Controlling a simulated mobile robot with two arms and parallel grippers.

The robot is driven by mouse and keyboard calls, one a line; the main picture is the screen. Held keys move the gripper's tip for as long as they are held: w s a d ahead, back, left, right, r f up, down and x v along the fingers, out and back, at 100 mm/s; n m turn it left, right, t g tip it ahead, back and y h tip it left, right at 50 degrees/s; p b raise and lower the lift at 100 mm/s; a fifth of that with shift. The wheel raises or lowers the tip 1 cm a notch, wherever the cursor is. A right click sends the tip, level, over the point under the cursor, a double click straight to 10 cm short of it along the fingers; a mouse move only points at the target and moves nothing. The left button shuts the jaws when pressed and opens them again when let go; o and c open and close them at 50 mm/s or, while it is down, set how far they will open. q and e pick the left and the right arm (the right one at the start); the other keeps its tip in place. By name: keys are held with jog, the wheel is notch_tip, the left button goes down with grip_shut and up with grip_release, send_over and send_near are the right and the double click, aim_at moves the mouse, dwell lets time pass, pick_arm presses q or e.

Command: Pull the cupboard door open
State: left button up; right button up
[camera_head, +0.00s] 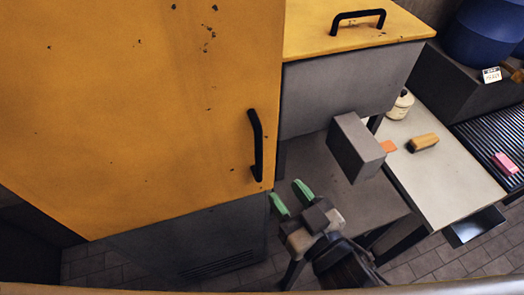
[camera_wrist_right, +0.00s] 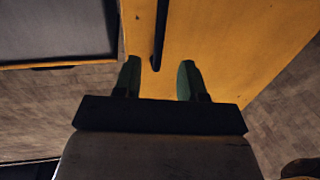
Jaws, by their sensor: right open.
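The cupboard door (camera_head: 150,90) is a large yellow panel with chipped paint, and it looks closed in the head view. Its black vertical bar handle (camera_head: 257,145) sits near the door's right edge. My right gripper (camera_head: 291,196) has green fingertips and is open, just below and right of the handle's lower end. In the right wrist view the handle (camera_wrist_right: 160,35) points down toward the gap between the open fingers (camera_wrist_right: 158,80). The handle looks ahead of the fingertips; I cannot tell whether they touch it. My left gripper is not in view.
A yellow-topped box (camera_head: 350,30) with a black handle stands right of the door. A grey block (camera_head: 355,147) is near my right gripper. A pale table (camera_head: 440,180) holds a yellow-brown block (camera_head: 423,142) and a cream pot (camera_head: 401,104). A pink item (camera_head: 505,163) lies on a ribbed surface.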

aim_at(261, 158)
jog(key=p+x, duration=0.3)
jog(key=x, duration=0.6)
jog(key=shift+w+a+r, duration=0.1)
jog(key=shift+w, duration=0.1)
jog(key=shift+p+x, duration=0.35)
jog(key=shift+x, duration=0.45)
jog(key=shift+s, duration=0.1)
jog(key=shift+c, duration=0.3)
grip_shut()
